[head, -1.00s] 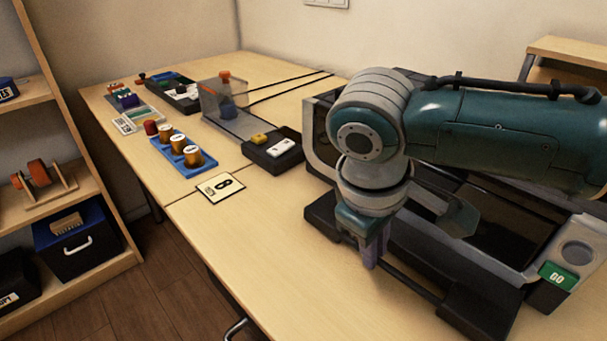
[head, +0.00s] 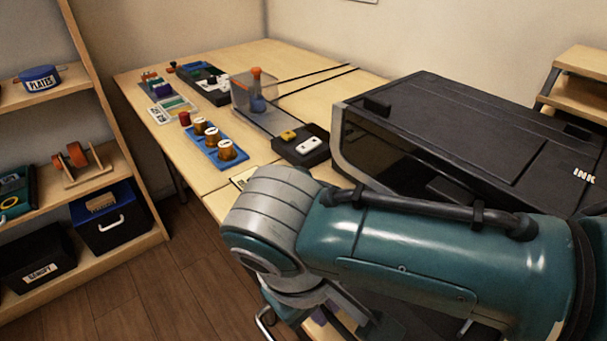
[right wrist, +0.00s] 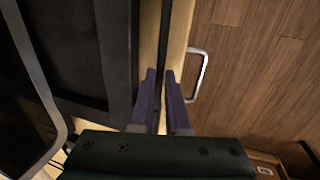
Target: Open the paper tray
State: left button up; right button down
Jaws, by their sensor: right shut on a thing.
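The printer (head: 440,125) is a large black box with an "INK" label on top, at the right of the head view. Its paper tray is mostly hidden behind my right arm there. In the right wrist view, a wide dark surface (right wrist: 60,50) of the printer or tray fills the left. In the head view, the arm hides most of this gripper. My left gripper is not in view.
A metal drawer handle (right wrist: 202,75) sticks out beside the fingers, over wooden floor (right wrist: 255,60). Shelves (head: 110,215) stand at the far left.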

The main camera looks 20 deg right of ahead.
jog(key=shift+s+a, duration=0.35)
jog(key=shift+a, duration=0.55)
jog(key=c, duration=0.9)
grip_release()
jog(key=p+v, duration=0.4)
jog(key=v, duration=0.6)
